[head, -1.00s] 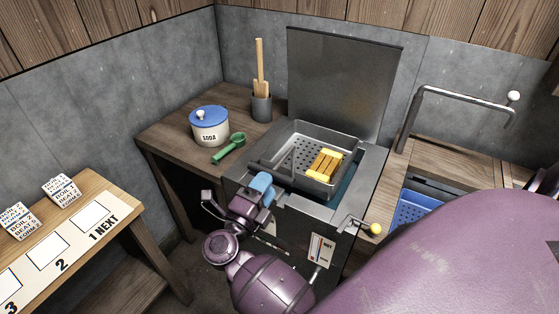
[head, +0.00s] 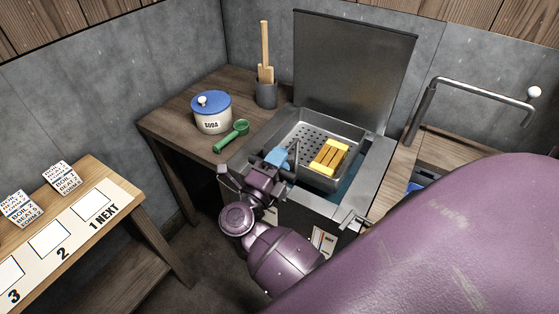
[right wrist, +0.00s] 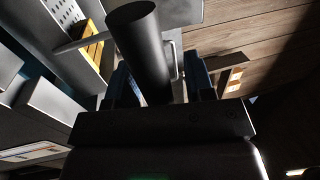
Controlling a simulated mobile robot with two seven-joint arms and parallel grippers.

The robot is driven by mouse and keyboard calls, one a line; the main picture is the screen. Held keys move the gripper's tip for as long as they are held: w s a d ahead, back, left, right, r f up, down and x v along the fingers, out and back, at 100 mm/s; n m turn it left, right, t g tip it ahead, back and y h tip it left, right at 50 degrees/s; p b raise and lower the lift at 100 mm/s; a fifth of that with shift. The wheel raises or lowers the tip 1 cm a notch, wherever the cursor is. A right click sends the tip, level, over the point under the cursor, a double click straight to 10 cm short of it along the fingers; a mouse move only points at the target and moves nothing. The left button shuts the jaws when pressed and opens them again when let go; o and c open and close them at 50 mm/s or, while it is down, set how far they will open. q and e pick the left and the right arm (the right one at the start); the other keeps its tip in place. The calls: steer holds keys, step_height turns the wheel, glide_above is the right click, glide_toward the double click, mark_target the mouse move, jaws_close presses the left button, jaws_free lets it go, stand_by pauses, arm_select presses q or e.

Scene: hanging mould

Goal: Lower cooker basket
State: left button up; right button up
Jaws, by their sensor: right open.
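The metal cooker (head: 367,175) stands with its lid (head: 355,70) raised. The perforated basket (head: 300,135) sits at the top of the well, its rim above the cooker's top edge. My right gripper (head: 279,158), with blue fingers, is at the basket's near left side. In the right wrist view, a dark cylindrical grip (right wrist: 140,45), seemingly the basket's handle, stands between the open fingers (right wrist: 160,82). Whether they touch it is unclear. My left gripper is not in view.
A bent metal pipe (head: 470,83) rises at the right. A numbered card table (head: 125,190) is at the left.

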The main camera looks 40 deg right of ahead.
steer(key=c, duration=0.6)
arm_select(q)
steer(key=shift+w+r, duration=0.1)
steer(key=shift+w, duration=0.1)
arm_select(e)
jaws_close()
step_height(320, 180, down, 13)
steer(key=b, duration=0.7)
steer(key=shift+b, duration=0.3)
steer(key=shift+o, duration=2.2)
jaws_free()
steer(key=shift+r, duration=0.1)
steer(key=shift+o, duration=0.8)
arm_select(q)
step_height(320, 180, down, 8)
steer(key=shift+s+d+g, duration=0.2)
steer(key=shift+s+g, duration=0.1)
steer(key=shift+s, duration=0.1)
